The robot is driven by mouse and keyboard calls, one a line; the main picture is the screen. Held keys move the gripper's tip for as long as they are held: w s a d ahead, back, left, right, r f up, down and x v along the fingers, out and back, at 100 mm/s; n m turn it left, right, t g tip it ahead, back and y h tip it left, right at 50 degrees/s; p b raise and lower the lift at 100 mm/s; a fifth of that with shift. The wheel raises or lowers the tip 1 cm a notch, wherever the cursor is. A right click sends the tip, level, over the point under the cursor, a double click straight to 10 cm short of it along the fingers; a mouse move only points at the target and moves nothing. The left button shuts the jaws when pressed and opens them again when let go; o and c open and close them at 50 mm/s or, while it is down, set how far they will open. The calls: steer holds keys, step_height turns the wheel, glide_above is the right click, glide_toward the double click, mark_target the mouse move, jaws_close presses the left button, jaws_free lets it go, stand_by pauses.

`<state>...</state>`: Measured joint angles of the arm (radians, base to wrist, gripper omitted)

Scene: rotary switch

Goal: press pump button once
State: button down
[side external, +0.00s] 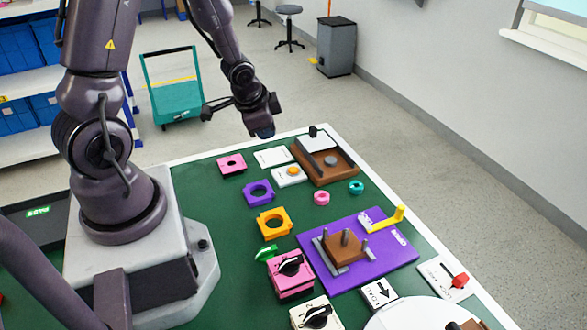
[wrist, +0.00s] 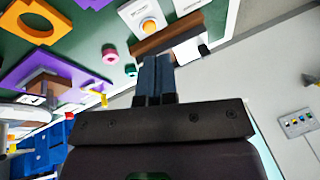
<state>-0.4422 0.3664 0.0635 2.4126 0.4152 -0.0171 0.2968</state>
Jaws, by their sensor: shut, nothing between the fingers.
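A white block with a round orange button (side external: 290,171) lies on the green table top near the far end. Its label is too small to read, so I cannot confirm it is the pump button. It also shows in the wrist view at the top, where the orange button (wrist: 149,26) faces me uncovered. My gripper (side external: 264,132) is shut and empty, raised above the far end of the table. It is apart from the button. In the wrist view the dark blue fingers (wrist: 154,62) are together, below the block in the picture.
A brown tray (side external: 341,170) stands right of the button, a flat white plate (side external: 272,157) behind it. Pink (side external: 231,164), purple (side external: 258,192) and orange (side external: 273,223) pieces lie to the left and front. Rotary switches and a purple board (side external: 390,256) are nearer.

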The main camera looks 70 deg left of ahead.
step_height(320, 180, down, 3)
steer(key=w+m+t, duration=0.2)
steer(key=m, duration=0.1)
step_height(320, 180, up, 3)
steer(key=m+t+h, duration=0.1)
steer(key=m+t, duration=0.2)
glide_above(294, 170)
steer(key=shift+s+d+f, duration=0.1)
steer(key=shift+f, duration=0.05)
steer(key=shift+f+n, duration=0.1)
steer(key=shift+n, duration=0.2)
steer(key=shift+f, duration=4.35)
steer(key=shift+f, duration=0.4)
